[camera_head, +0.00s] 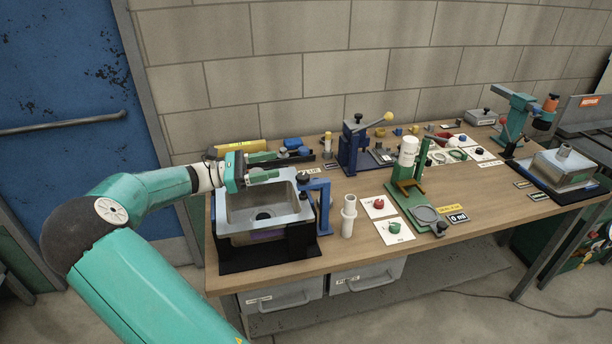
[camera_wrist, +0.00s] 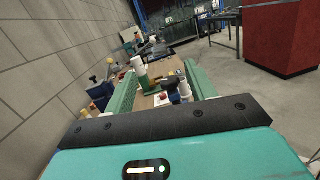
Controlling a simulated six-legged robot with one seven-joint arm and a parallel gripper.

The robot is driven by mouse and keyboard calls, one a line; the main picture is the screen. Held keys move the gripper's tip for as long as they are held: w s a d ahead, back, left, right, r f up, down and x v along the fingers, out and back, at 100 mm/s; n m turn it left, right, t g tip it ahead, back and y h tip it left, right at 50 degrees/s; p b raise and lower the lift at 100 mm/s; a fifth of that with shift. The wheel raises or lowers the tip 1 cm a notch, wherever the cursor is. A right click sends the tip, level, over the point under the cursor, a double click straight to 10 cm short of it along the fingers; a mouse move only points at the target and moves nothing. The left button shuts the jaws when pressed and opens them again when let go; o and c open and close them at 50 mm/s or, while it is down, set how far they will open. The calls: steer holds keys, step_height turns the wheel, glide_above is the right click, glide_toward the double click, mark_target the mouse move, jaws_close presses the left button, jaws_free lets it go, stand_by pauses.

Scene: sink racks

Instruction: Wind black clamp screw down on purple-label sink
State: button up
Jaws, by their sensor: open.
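The steel sink (camera_head: 222,208) sits in a black rack (camera_head: 222,254) at the table's left end; a purple label (camera_head: 268,234) shows on its front. A blue clamp (camera_head: 324,205) stands at the sink's right side, with a black clamp screw (camera_head: 303,175) at its top, over the sink's rim. My gripper (camera_head: 279,166) is open and empty above the sink's back part, left of the screw and apart from it. In the wrist view my two green fingers (camera_wrist: 158,72) are spread wide, and a dark knob with blue below it (camera_wrist: 172,85) shows between them, apart from both.
A white stepped cylinder (camera_head: 348,215) stands just right of the clamp. A blue press with a yellow-tipped lever (camera_head: 355,145) and a green stand with a white bottle (camera_head: 408,155) stand further right. Another sink rack (camera_head: 565,168) is at the far right. The wall is close behind.

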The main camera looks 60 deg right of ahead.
mark_target(303, 178)
steer(key=s+a+f+n+t+h, duration=0.2)
steer(key=a+f+n+t+h, duration=0.3)
steer(key=n+t, duration=0.25)
steer(key=shift+m, duration=0.35)
steer(key=x, duration=1.3)
steer(key=shift+s+d+f, duration=0.15)
steer(key=shift+s, duration=0.05)
steer(key=c, duration=1)
